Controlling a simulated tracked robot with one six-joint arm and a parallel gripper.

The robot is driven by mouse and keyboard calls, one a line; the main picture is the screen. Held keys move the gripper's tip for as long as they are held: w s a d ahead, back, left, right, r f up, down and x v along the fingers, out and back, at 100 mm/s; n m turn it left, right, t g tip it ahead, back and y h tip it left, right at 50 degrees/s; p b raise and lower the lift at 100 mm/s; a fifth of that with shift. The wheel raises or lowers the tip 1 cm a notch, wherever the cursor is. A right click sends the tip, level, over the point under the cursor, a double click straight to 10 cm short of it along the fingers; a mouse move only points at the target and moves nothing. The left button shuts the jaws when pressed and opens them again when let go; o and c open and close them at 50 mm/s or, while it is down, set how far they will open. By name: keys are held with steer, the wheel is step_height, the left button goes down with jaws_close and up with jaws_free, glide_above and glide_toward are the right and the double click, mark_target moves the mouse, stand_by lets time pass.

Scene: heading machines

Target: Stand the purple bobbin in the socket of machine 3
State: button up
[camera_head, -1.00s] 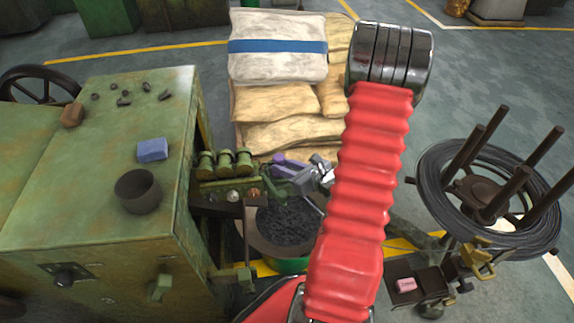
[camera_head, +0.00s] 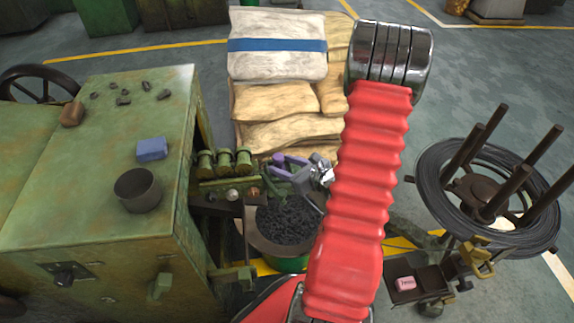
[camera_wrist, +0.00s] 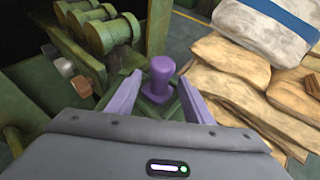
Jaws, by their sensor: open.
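The purple bobbin (camera_wrist: 160,76) stands upright between my fingers in the wrist view, its lower end at a green bracket (camera_wrist: 152,108). Whether it is fully seated in a socket cannot be told. My gripper (camera_wrist: 159,88) has its two purple fingers spread either side of the bobbin, with gaps on both sides. In the head view my gripper (camera_head: 287,166) is beside the green machine (camera_head: 100,190), and the bobbin's round top (camera_head: 278,158) shows at its fingertips. No machine number is readable.
Several green rollers (camera_head: 225,162) sit left of the bobbin. A bucket of dark pieces (camera_head: 285,222) is below my gripper. Stacked sacks (camera_head: 275,100) lie behind. A wire coil on a pronged stand (camera_head: 490,195) is at right.

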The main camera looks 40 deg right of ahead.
steer(key=v, duration=1.2)
steer(key=shift+w+r, duration=0.1)
stand_by(0.6)
steer(key=w+a+r+n+g+y, duration=0.1)
steer(key=a+r+n+g+y, duration=0.3)
steer(key=a+n, duration=0.65)
steer(key=w+a+r+n+g+y, duration=0.25)
steer(key=a+r+n+g, duration=0.2)
steer(key=a+n, duration=0.6)
steer(key=s+a+r+n+h, duration=0.3)
steer(key=a+r+n, duration=0.1)
steer(key=r+n, duration=0.2)
steer(key=s+a+r+n+h, duration=0.3)
steer(key=a+r+n+h, duration=0.1)
steer(key=r+n, duration=0.3)
steer(key=shift+s+a+n, duration=0.25)
steer(key=shift+a+n, duration=0.15)
steer(key=shift+n, duration=0.4)
steer(key=shift+f+t, duration=0.1)
steer(key=shift+t, duration=0.15)
